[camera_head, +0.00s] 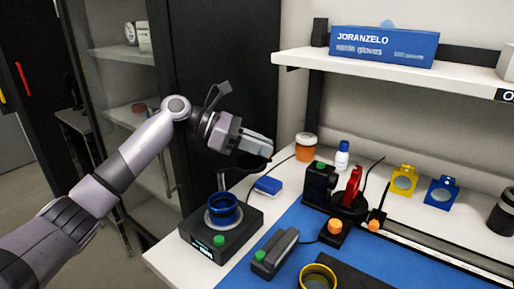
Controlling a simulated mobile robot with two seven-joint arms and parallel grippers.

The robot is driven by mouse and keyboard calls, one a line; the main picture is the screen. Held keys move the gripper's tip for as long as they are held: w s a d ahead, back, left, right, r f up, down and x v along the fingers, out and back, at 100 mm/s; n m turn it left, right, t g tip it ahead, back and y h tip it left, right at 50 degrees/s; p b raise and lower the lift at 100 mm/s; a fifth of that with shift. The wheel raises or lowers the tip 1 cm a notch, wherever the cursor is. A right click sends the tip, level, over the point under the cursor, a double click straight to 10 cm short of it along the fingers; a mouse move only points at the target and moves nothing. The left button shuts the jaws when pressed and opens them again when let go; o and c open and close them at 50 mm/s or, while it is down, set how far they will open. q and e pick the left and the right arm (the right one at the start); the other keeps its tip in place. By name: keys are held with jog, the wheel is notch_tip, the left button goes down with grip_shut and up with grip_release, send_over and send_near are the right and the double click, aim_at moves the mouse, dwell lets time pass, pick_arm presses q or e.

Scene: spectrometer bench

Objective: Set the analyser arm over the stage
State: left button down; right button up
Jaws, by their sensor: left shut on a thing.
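A blue ring (222,207) sits on the box, which I take to be the stage. The analyser arm is above and behind the ring, to its right, not over it. My right gripper is not in view.
A blue mat (297,222) covers the bench middle, with a grey handheld device (274,252), a yellow ring (318,271) and a black-and-red instrument (352,190). A shelf (450,77) overhangs the back.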

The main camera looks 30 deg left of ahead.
pick_arm(q)
jog(key=c, duration=1.1)
grip_release()
notch_tip(320, 180, up, 20)
jog(key=shift+p, duration=0.35)
